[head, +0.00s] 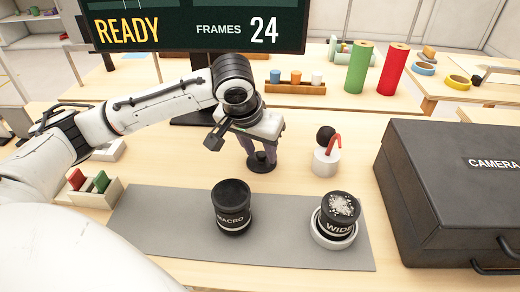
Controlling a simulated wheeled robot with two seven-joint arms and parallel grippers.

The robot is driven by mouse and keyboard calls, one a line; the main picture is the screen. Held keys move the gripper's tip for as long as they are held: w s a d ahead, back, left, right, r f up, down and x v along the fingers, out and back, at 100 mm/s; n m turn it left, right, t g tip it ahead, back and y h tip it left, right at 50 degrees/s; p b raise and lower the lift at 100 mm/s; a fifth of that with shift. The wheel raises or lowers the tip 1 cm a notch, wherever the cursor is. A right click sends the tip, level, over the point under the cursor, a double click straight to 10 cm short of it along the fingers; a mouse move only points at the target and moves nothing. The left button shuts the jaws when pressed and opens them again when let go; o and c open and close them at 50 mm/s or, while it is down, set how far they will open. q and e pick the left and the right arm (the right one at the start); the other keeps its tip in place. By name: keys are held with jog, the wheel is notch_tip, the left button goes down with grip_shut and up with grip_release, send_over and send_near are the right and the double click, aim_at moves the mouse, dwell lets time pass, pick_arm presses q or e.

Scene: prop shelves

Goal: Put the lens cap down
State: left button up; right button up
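My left gripper (240,132) hangs over the table behind the grey mat. A black lens marked MACRO (232,220) stands upright on the mat, with a dark, hollow-looking top. A black lens marked WIDE (338,228) sits in a white ring (322,240), with pale specks on its top. My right gripper is not in view.
The grey mat (285,245) has free room between the lenses. A black camera case (450,210) blocks the right.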

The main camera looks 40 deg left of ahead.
pick_arm(q)
jog(key=p+v, duration=0.2)
jog(key=v, duration=1)
jog(key=shift+p, duration=0.3)
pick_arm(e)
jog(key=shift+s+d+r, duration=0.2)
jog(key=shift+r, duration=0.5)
